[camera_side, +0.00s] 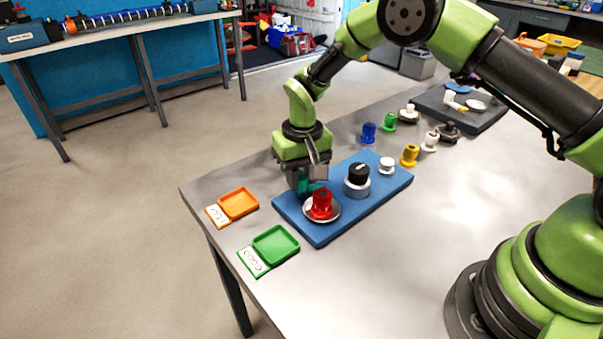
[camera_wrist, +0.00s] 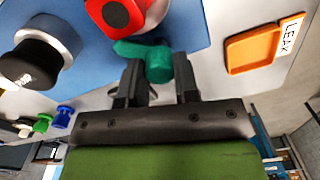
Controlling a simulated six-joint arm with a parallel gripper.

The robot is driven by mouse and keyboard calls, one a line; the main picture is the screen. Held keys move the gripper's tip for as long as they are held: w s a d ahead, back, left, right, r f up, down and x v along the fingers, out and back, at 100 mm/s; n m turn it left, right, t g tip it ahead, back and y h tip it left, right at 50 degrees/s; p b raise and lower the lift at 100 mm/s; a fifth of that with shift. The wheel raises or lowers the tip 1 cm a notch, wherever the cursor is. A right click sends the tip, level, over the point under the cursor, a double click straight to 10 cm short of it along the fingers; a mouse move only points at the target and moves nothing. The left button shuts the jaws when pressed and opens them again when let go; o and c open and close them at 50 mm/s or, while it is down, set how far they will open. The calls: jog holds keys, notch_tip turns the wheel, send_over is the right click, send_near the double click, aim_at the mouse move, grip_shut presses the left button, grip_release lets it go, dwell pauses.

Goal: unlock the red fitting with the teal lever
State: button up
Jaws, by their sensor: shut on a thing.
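The red fitting (camera_side: 321,204) stands upright on a round metal base on the blue board (camera_side: 318,236). It also shows at the top of the wrist view (camera_wrist: 121,14). The teal lever (camera_wrist: 157,62) lies beside the red fitting, and its outer end is between my gripper's fingers. My gripper (camera_wrist: 160,78) is shut on the teal lever. In the side view my gripper (camera_side: 306,187) is low over the board, behind the red fitting, and hides most of the lever.
An orange tray (camera_side: 238,203) and a green tray (camera_side: 276,246) lie at the left. Blue (camera_side: 368,133), green and yellow (camera_side: 409,155) fittings stand farther back. The table's right front is clear.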

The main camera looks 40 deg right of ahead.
aim_at(301, 176)
jog(key=n, duration=0.4)
jog(key=shift+n, duration=1.9)
jog(key=o, duration=0.7)
jog(key=shift+c, duration=0.2)
notch_tip(301, 176, up, 10)
jog(key=shift+r, duration=0.15)
